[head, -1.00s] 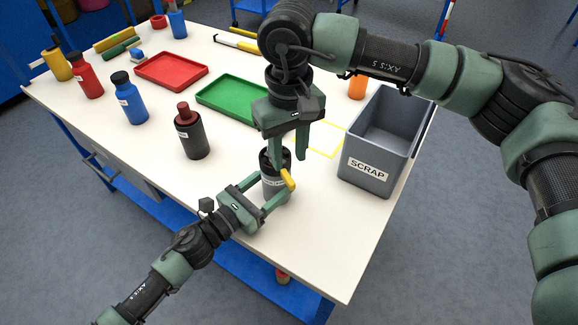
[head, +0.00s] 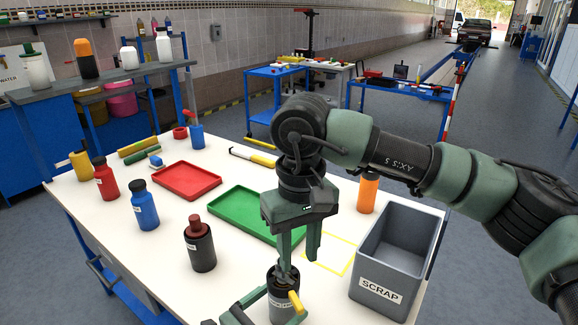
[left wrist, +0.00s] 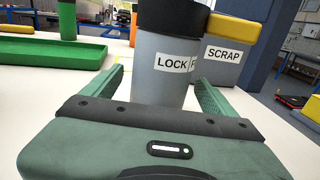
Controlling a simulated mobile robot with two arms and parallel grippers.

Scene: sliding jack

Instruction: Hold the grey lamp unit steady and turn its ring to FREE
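The grey lamp unit (head: 281,309) stands upright on the white table, its lower part cut off by the picture edge. Its black ring (left wrist: 172,16) carries a yellow lever (head: 295,301), which points to the right in the left wrist view. The grey body shows LOCK and, beside it, a label starting with F. My left gripper (left wrist: 158,78) is open, its fingers on either side of the body with a narrow gap visible at the left. My right gripper (head: 299,264) is open, pointing down over the lamp unit's top; whether it touches is unclear.
A grey SCRAP bin (head: 377,284) stands close to the right of the lamp unit. A green tray (head: 235,207) and a dark bottle with a red-brown top (head: 201,248) are at the left. A yellow outline (head: 335,262) marks bare table behind.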

